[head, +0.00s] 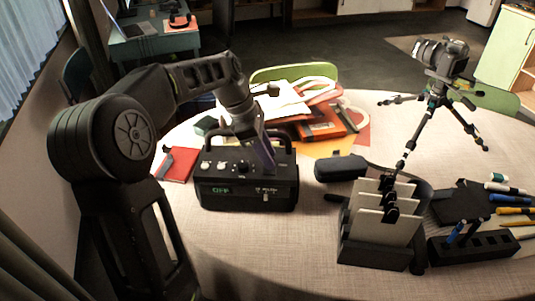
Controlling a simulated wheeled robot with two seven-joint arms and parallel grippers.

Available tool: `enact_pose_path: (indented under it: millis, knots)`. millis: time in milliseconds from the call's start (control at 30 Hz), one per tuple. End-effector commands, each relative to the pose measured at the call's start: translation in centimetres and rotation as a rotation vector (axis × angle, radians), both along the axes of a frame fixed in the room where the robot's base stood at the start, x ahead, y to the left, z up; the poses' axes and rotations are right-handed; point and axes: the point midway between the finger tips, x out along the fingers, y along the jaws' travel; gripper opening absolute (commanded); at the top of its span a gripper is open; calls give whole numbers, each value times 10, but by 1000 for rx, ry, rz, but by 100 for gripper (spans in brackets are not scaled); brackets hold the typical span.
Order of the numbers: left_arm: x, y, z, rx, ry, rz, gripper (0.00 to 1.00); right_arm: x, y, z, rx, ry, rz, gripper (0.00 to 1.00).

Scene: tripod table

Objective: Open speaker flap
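The speaker appears to be the black box (232,195) with a carrying handle, knobs on top and a green "OFF" display on its front. It stands upright on the round table, left of the middle. My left arm reaches over from the left, and my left gripper (262,158) points down at the top of the speaker, right of the knobs. Whether it touches the speaker, and whether its fingers are apart, I cannot tell. No raised flap can be made out; the gripper covers part of the top.
A black rack with pale panels (382,222) stands right of the speaker, with a dark case (341,168) behind it. A camera on a tripod (436,85) stands at the back right. Papers and books (310,105) lie behind. Pens and a black holder (472,247) are at right. The front table is clear.

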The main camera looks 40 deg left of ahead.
Motion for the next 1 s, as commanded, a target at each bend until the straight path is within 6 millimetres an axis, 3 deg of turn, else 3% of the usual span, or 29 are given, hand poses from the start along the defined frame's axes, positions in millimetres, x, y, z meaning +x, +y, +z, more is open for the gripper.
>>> enact_pose_path:
  millis: [267, 600, 1000]
  knots:
    - [0, 0, -1, 1, -1, 0, 28, 0, 0, 0, 0, 0, 0, 36]
    - [0, 0, -1, 1, -1, 0, 0, 0, 0, 0, 0, 0, 0, 36]
    - [0, 0, -1, 1, -1, 0, 0, 0, 0, 0, 0, 0, 0, 36]
